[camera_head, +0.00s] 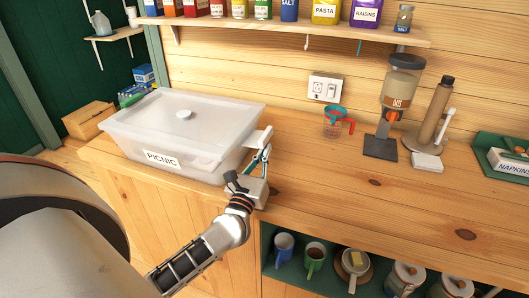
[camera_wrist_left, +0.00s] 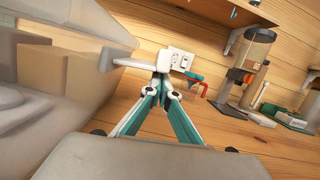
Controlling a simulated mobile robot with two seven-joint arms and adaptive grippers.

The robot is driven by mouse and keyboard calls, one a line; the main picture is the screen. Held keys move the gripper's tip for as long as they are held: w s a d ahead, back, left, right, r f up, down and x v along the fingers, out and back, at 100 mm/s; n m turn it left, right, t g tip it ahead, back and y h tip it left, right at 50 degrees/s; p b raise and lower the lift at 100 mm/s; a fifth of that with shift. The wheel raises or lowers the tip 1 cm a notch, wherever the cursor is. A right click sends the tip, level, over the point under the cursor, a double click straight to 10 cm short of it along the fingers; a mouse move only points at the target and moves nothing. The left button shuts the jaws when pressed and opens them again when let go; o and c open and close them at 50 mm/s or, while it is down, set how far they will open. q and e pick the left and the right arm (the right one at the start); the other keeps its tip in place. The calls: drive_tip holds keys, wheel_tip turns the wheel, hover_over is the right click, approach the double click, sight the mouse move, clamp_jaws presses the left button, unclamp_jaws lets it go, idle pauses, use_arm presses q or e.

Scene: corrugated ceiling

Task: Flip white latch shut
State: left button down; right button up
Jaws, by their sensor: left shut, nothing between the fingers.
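A translucent white bin (camera_head: 180,139) labelled PICNIC stands on the wooden counter with its lid (camera_head: 195,108) on. The white latch (camera_head: 257,137) sticks outward from the bin's right side, near the rim. It also shows in the left wrist view (camera_wrist_left: 148,54) as a flat tab jutting to the right. My left gripper (camera_head: 264,152) is at the bin's right side, just below the latch. In the left wrist view its fingertips (camera_wrist_left: 163,78) are together, empty, close under the tab; I cannot tell whether they touch it. My right gripper is not in view.
A measuring cup (camera_head: 337,122) and an oats dispenser (camera_head: 396,101) stand farther right on the counter (camera_head: 330,180). A shelf (camera_head: 290,30) of jars runs above. The counter between bin and cup is clear. Mugs stand in the cubby below.

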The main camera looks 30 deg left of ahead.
sight(261, 137)
use_arm(q)
drive_tip(key=shift+d+r+n, duration=0.1)
drive_tip(key=shift+r+n, duration=0.25)
drive_tip(key=shift+n, duration=0.45)
drive_tip(key=shift+r+n+y, duration=0.25)
drive_tip(key=shift+n+y, duration=0.05)
drive_tip(key=shift+n, duration=0.2)
wheel_tip(261, 137, up, 3)
drive_tip(key=n+y, duration=0.1)
drive_tip(key=n, duration=0.2)
drive_tip(key=n+g, duration=0.1)
drive_tip(key=n, duration=0.2)
drive_tip(key=shift+f+y, duration=0.2)
drive_tip(key=shift+y, duration=0.2)
drive_tip(key=n, duration=0.1)
drive_tip(key=r+n+g, duration=0.1)
drive_tip(key=n, duration=0.1)
drive_tip(key=a+r+n+b, duration=0.1)
drive_tip(key=n, duration=0.1)
drive_tip(key=shift+s+a+g+y, duration=0.1)
drive_tip(key=shift+s+g+y, duration=0.05)
drive_tip(key=shift+g+y, duration=0.2)
drive_tip(key=n, duration=0.1)
drive_tip(key=a+r+n+b, duration=0.1)
drive_tip(key=n, duration=0.1)
drive_tip(key=shift+s+a+n+g, duration=0.15)
drive_tip(key=shift+n+g, duration=0.15)
drive_tip(key=shift+g, duration=0.05)
